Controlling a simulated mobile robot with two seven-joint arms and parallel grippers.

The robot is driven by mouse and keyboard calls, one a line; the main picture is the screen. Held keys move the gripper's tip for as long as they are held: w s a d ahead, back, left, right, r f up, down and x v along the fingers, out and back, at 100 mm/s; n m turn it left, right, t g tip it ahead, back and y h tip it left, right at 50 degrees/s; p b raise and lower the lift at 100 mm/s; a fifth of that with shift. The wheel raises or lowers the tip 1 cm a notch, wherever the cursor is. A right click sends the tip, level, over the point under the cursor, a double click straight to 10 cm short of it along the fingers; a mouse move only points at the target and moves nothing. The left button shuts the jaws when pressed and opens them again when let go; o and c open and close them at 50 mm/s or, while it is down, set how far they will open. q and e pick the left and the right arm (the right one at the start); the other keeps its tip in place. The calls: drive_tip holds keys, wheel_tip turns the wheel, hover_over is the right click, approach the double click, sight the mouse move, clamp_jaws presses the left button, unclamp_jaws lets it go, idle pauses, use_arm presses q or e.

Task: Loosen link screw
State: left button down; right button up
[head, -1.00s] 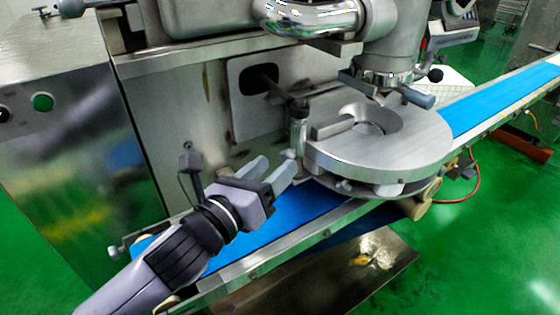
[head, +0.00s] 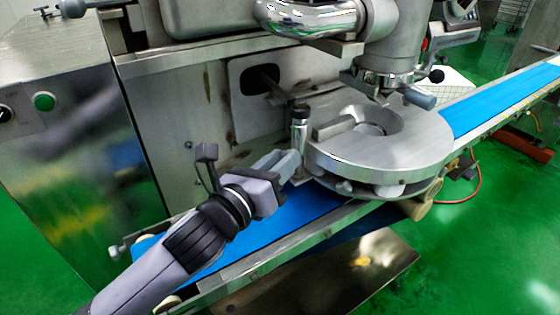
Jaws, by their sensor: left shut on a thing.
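The link screw (head: 299,132) appears to be the upright metal post with a dark cap, at the left edge of the round steel disc housing (head: 408,150). My left gripper (head: 290,161) reaches in from the lower left, above the blue belt. Its two grey fingers are close together at the lower part of the post and are shut on it. The fingertips partly hide the foot of the post. My right gripper is not in view.
The blue conveyor belt (head: 310,205) runs diagonally under the disc, with a metal side rail (head: 285,249) in front. The steel machine wall (head: 190,110) stands close behind the gripper. A grey-handled lever (head: 419,97) sticks out above the disc. Green floor is open at the lower right.

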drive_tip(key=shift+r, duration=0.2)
use_arm(q)
drive_tip(key=n+p, duration=0.6)
drive_tip(key=n, duration=1.1)
drive_tip(key=n+p, duration=0.7)
drive_tip(key=n, duration=1.1)
drive_tip(key=shift+f+n, duration=0.2)
drive_tip(key=shift+n, duration=0.1)
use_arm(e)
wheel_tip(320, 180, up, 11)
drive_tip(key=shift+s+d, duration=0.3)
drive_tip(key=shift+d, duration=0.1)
use_arm(q)
drive_tip(key=shift+n, duration=0.3)
